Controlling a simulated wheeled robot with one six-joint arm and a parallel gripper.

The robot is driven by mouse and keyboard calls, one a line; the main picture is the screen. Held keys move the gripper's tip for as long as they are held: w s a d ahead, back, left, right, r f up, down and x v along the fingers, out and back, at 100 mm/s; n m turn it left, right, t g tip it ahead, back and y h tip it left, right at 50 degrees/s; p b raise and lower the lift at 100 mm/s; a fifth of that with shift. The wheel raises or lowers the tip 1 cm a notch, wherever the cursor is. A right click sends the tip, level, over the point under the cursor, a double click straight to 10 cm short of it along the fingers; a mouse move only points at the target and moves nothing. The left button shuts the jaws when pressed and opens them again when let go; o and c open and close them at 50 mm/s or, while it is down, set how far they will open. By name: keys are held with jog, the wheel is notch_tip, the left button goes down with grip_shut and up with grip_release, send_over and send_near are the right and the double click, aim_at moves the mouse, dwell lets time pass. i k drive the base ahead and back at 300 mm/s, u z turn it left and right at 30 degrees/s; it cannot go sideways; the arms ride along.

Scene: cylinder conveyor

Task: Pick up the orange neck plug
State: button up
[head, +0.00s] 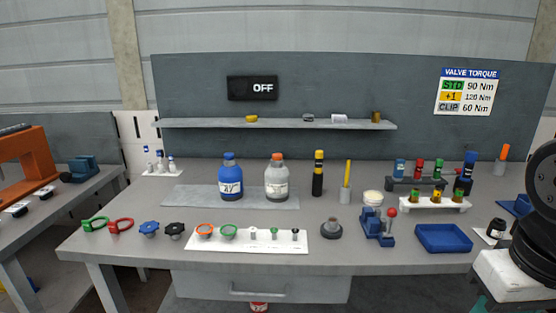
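A small orange ring-topped piece (205,231), which looks like the orange neck plug, sits at the left end of a white mat (216,245) near the front of the bench. A similar green ring-topped piece (229,231) is just right of it. Further right on the mat stand a small pale plug (253,233), a small green one (274,233) and a small black one (295,235). Part of my arm fills the right edge. My gripper's fingers are not in view.
Blue (149,229) and black (174,230) handwheels lie left of the mat. A blue bottle (230,180) and a clear bottle (276,181) stand behind it. A dark round base (331,229), a blue fixture (378,226) and a blue tray (443,238) are right.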

aim_at(276, 156)
jog(key=u, duration=0.4)
jog(key=k, duration=1)
jog(key=u, duration=1.45)
jog(key=i, duration=2.1)
jog(key=z, duration=1.3)
jog(key=i, duration=0.75)
jog(key=z, duration=0.6)
